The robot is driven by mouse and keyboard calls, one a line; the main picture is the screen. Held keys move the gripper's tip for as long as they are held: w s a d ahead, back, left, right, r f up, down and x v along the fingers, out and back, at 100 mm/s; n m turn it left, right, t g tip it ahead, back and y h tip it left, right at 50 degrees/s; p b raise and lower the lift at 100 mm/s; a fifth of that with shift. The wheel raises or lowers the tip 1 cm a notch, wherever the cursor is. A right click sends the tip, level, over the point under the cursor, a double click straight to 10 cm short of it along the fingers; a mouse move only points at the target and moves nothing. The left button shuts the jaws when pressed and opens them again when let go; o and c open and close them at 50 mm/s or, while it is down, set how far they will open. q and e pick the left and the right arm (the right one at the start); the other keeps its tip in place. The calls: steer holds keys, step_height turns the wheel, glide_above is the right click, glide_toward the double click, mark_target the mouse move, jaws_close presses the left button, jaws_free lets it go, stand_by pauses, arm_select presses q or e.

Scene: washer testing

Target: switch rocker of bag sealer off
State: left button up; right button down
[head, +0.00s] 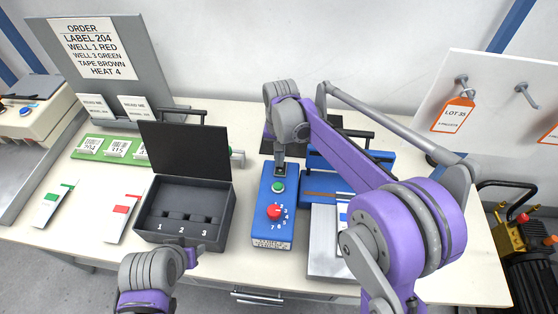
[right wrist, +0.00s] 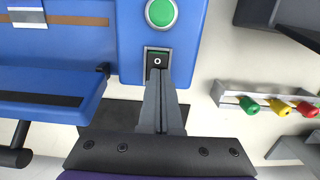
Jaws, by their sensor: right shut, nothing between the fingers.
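The bag sealer's blue control box (head: 265,220) stands mid-table with a green button (head: 278,187) and a red dial (head: 274,212) with numbers around it. Its rocker (right wrist: 157,58) is a small black switch in a grey frame beside the green button (right wrist: 161,12); an "O" mark shows on it. My right gripper (head: 280,165) is shut and empty, pointing down at the rocker. In the right wrist view its fingertips (right wrist: 160,73) overlap the rocker's near end; I cannot tell whether they press it. My left gripper (head: 190,258) is at the lower left, its fingers mostly hidden.
An open black box (head: 190,235) with numbered slots stands left of the sealer. The sealer's blue bar section (head: 378,160) lies to the right, partly behind my right arm. Colored pegs (right wrist: 278,106) show on a rack in the right wrist view. Cards (head: 124,212) lie at left.

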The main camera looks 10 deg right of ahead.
steer(key=shift+d+r, duration=0.1)
steer(key=shift+r, duration=0.25)
steer(key=r, duration=0.1)
steer(key=r+p, duration=0.1)
steer(key=r, duration=0.1)
steer(key=r+p, duration=0.1)
steer(key=r, duration=0.1)
steer(key=shift+w, duration=0.25)
arm_select(q)
steer(key=r, duration=0.2)
steer(key=w+r, duration=0.1)
steer(key=shift+a+r, duration=0.15)
steer(key=shift+a, duration=0.2)
arm_select(e)
step_height(320, 180, up, 8)
steer(key=shift+w+r, duration=0.15)
steer(key=shift+w, duration=0.15)
